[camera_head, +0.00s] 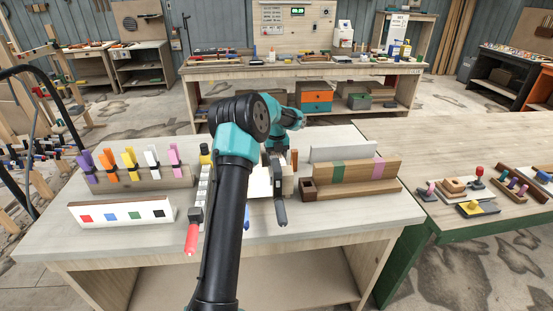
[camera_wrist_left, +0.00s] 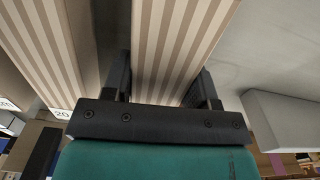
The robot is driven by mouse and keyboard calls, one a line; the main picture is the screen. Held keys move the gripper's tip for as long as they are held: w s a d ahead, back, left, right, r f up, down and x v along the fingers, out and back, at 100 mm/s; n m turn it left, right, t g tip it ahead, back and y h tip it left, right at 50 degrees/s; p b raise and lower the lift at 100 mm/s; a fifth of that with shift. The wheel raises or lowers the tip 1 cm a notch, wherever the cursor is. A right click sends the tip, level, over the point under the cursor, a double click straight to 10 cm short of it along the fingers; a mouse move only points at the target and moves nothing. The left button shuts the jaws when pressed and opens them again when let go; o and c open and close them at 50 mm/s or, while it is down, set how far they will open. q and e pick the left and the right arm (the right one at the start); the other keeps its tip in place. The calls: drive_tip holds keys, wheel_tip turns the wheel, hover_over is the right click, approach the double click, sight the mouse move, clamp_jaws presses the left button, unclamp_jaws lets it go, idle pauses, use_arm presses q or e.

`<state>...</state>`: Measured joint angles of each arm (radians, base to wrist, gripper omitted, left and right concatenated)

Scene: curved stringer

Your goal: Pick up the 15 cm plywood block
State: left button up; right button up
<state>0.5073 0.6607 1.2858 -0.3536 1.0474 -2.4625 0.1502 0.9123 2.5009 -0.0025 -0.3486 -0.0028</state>
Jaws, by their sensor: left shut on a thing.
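My left gripper (camera_wrist_left: 162,85) is shut on a striped plywood block (camera_wrist_left: 178,40), with one black finger on each side of it in the left wrist view. A second striped block (camera_wrist_left: 58,40) stands to the left of the held one, beside a label reading 20. I cannot read a length on the held block. In the head view my left arm reaches over the table and covers much of the work area. A pale block face (camera_head: 261,184) shows beside a black gripper finger (camera_head: 279,200). My right gripper is not in view.
On the table (camera_head: 330,222), a rack with coloured clamps (camera_head: 140,175) and a white board with coloured squares (camera_head: 122,213) stand left. A red-handled tool (camera_head: 191,238) lies near the arm. A wooden stand with coloured bands (camera_head: 355,172) is right. The front right is clear.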

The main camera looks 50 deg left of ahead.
sight(277, 154)
use_arm(q)
drive_tip(key=c, duration=0.4)
wheel_tip(277, 154, up, 18)
drive_tip(key=shift+r, duration=0.1)
idle(0.5)
idle(0.4)
